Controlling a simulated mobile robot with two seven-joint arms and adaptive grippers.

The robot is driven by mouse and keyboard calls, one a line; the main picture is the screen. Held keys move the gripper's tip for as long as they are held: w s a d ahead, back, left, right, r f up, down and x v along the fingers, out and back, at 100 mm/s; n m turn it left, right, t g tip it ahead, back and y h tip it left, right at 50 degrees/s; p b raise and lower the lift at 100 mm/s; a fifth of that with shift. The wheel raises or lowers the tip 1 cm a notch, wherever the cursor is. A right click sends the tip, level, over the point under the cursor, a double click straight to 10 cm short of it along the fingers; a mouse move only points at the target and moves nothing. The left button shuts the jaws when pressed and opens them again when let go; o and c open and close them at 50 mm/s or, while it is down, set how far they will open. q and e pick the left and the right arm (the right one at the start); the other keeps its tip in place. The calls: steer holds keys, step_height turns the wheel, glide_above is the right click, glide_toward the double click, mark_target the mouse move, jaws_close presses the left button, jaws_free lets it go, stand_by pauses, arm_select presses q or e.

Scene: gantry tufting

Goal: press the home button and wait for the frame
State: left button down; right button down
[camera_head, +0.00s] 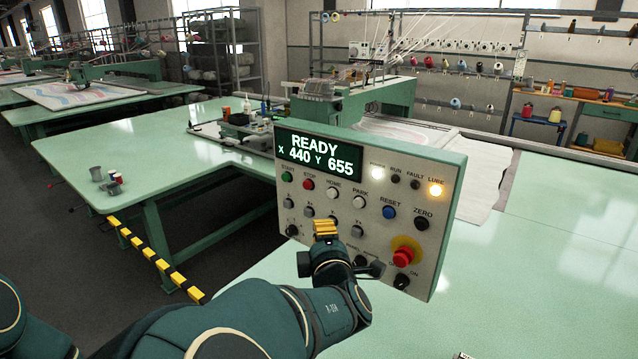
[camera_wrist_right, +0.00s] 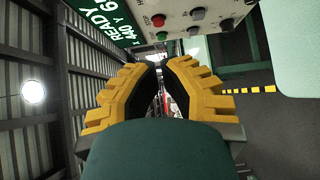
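The control panel (camera_head: 455,200) stands tilted over a pale green table. Its display (camera_head: 318,155) reads READY, X 440 Y 655. The white home button (camera_head: 333,193) sits between the red stop button (camera_head: 308,184) and the park button (camera_head: 359,202). My right gripper (camera_head: 325,226), with yellow fingers, is in front of the panel, below the home button in the picture; contact is not visible. In the right wrist view, its fingers (camera_wrist_right: 160,68) are close together with nothing held, and the panel's display (camera_wrist_right: 108,30) and green start button (camera_wrist_right: 161,35) show beyond. My left gripper is out of view.
A white lamp and the amber LUBE lamp (camera_head: 436,190) are lit. A red emergency knob (camera_head: 404,256) sits low on the panel. The green gantry frame (camera_head: 385,97) stands behind. A yellow-black striped bar (camera_head: 155,258) is at left; the table (camera_head: 540,270) right of the panel is clear.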

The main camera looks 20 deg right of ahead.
glide_toward(332, 193)
steer(key=shift+w+a, duration=2.1)
steer(key=shift+w, duration=0.9)
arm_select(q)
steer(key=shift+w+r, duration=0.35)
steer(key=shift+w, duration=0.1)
arm_select(e)
steer(key=w+d, duration=0.2)
steer(key=d, duration=0.1)
steer(key=shift+w+r, duration=0.1)
steer(key=shift+w, duration=0.15)
